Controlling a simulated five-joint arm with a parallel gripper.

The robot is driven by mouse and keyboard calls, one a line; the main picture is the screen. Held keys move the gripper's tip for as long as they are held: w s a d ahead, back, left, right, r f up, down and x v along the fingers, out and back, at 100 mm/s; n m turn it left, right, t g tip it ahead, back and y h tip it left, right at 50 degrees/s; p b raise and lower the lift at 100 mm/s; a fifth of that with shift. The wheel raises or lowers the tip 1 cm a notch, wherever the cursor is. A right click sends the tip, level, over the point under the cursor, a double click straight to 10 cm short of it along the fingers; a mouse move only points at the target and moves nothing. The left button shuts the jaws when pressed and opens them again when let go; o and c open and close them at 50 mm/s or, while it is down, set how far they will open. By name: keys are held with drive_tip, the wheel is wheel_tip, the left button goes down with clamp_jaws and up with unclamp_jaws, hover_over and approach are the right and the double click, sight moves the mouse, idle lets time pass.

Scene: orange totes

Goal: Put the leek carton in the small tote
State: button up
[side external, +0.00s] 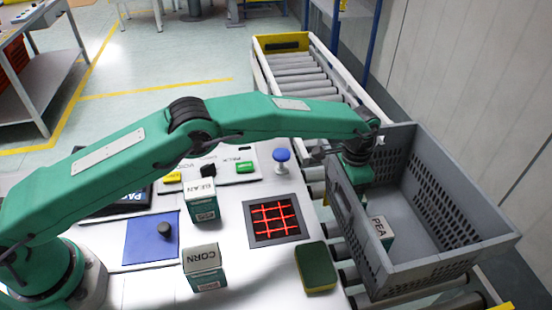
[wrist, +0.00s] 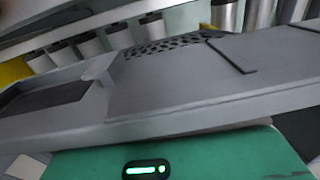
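I see no carton that reads leek in either view. A single grey tote (side external: 454,208) with perforated walls sits on the roller conveyor at the right. A carton marked PEA (side external: 381,231) stands inside it, near its left wall. My gripper (side external: 356,178) hangs down at the tote's far left corner, its lower part hidden behind the left wall. Its fingertips do not show, so I cannot tell whether it is open or holds anything. The wrist view shows the grey tote wall (wrist: 200,85) close up, with no fingers or carton clear.
A BEAN carton (side external: 203,203) and a CORN carton (side external: 205,267) stand on the white table. Between them and the tote are a red-lit grid (side external: 274,219) and a green-and-yellow sponge-like block (side external: 316,267). A blue knob (side external: 281,156) stands behind. Conveyor rollers (side external: 293,72) stretch away at the back.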

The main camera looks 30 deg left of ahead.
drive_tip(key=shift+o, duration=0.5)
drive_tip(key=shift+r, duration=0.15)
wheel_tip(320, 180, up, 13)
idle(0.4)
idle(0.5)
